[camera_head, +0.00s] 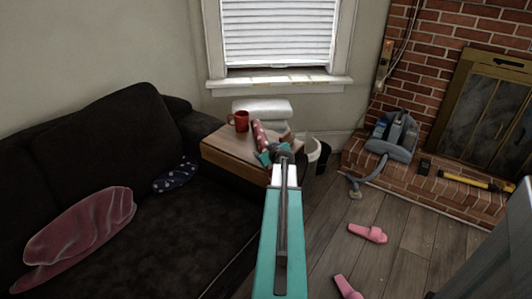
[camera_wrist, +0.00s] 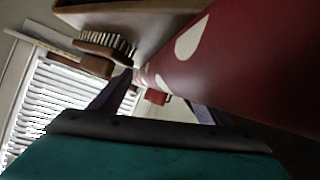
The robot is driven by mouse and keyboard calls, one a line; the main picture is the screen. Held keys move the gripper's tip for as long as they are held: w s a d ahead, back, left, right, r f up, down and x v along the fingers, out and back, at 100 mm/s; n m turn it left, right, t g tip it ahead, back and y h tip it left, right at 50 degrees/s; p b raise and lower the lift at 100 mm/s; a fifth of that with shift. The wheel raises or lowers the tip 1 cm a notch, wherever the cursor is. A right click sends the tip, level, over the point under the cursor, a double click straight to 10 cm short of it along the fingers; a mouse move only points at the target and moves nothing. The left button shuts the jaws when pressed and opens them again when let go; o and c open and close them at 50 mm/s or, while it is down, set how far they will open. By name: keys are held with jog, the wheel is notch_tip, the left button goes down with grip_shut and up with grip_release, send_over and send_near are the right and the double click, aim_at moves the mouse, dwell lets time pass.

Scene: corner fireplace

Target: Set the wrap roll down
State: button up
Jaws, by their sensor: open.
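The wrap roll (camera_head: 260,132), red with pale spots, is by the right part of the small wooden side table (camera_head: 226,151). In the wrist view the roll (camera_wrist: 245,60) is large and close, filling the upper right. My gripper (camera_head: 273,153) is open at the roll's near end. In the wrist view its dark fingers (camera_wrist: 160,97) are apart, with the roll just beyond and above the right finger. I cannot tell whether they touch the roll, and the roll's lower end is hidden behind my gripper.
A red mug (camera_head: 239,120) stands on the table's back left. A white stack (camera_head: 263,108) is behind it. A brush (camera_wrist: 105,43) shows in the wrist view. The dark sofa (camera_head: 150,250) is left; bins (camera_head: 313,152) are right of the table.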

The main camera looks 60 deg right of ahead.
dwell(0.4)
jog(key=c, duration=1.4)
jog(key=shift+o, duration=0.2)
jog(key=shift+r, duration=0.1)
